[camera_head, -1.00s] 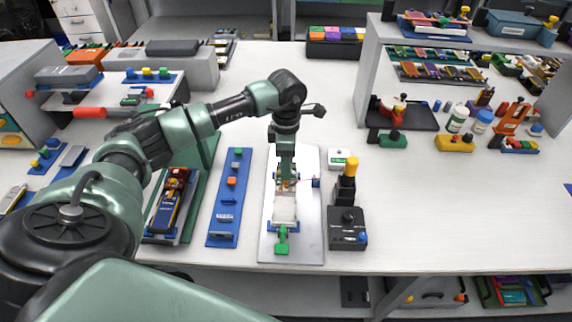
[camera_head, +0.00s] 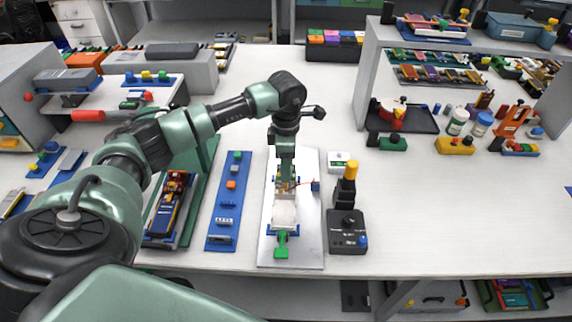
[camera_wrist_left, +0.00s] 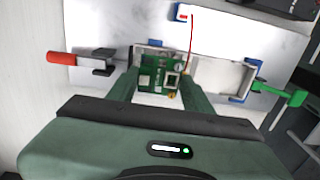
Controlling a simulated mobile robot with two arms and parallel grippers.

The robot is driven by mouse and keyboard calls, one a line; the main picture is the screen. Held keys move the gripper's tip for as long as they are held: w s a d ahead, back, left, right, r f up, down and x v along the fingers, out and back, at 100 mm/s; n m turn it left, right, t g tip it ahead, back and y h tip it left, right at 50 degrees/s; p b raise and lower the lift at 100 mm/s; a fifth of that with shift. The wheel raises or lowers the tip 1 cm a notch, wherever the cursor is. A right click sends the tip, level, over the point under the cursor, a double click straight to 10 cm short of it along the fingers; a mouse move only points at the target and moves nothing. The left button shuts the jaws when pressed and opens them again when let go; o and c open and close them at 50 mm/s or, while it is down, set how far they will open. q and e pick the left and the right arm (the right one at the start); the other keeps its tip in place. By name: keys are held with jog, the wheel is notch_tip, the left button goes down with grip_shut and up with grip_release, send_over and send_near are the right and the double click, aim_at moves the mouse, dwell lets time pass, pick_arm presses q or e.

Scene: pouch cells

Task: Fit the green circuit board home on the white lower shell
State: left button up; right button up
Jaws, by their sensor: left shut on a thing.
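The white lower shell (camera_head: 284,215) lies lengthwise on a metal plate (camera_head: 308,245); it also shows in the left wrist view (camera_wrist_left: 222,74), held between blue corner blocks. My left gripper (camera_head: 285,182) points down over the shell's far part. In the left wrist view its green fingers (camera_wrist_left: 157,84) are shut on the green circuit board (camera_wrist_left: 153,74) by its two sides. The board is over one end of the shell; I cannot tell whether it is seated or slightly above. A red wire (camera_wrist_left: 191,45) runs near the board. My right gripper is not in view.
A green-handled clamp (camera_head: 281,246) stands at the plate's near end, and a red-handled clamp (camera_wrist_left: 75,60) at its other end. A blue strip (camera_head: 226,205) lies left of the plate. A black box with a yellow-topped post (camera_head: 348,225) stands right.

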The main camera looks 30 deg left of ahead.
pick_arm(q)
jog(key=shift+s+f, duration=0.35)
jog(key=shift+f, duration=0.3)
jog(key=shift+s+f+b, duration=0.25)
jog(key=shift+f+b, duration=0.1)
jog(key=shift+b, duration=0.3)
jog(key=shift+w+a+f, duration=0.1)
jog(key=shift+w+f, duration=0.1)
jog(key=shift+f, duration=0.05)
jog(key=shift+c, duration=0.6)
jog(key=shift+w+a+f, duration=0.15)
jog(key=shift+w+f, duration=0.05)
jog(key=shift+w, duration=0.1)
grip_shut()
jog(key=shift+r, duration=0.2)
jog(key=shift+w, duration=0.1)
